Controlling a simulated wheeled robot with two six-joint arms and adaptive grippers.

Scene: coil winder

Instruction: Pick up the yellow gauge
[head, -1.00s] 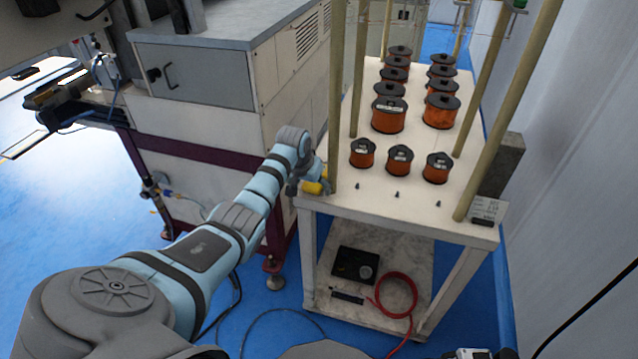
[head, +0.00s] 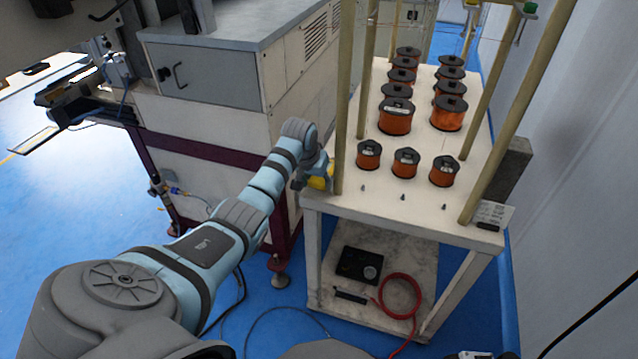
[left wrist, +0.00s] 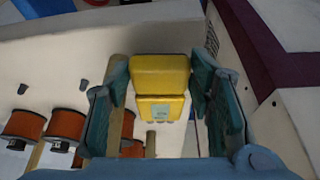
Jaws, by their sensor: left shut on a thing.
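The yellow gauge (left wrist: 160,97) is a blocky yellow piece with a small pale label. In the left wrist view it sits between the two teal fingers of my left gripper (left wrist: 166,88), which is shut on it. In the head view, the gauge (head: 319,183) shows as a small yellow patch at the front left corner of the white table (head: 385,215), beside a tan post. My wrist hides part of it there. I cannot tell whether it is clear of the tabletop. My right gripper does not show.
Several copper-wire spools (head: 396,117) stand on the table, with small dark pegs in front. Tan posts (head: 345,110) rise at its edges, one close to my left gripper. A grey-white machine cabinet (head: 215,130) stands left. The lower shelf holds a black box (head: 359,266) and red hose (head: 401,296).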

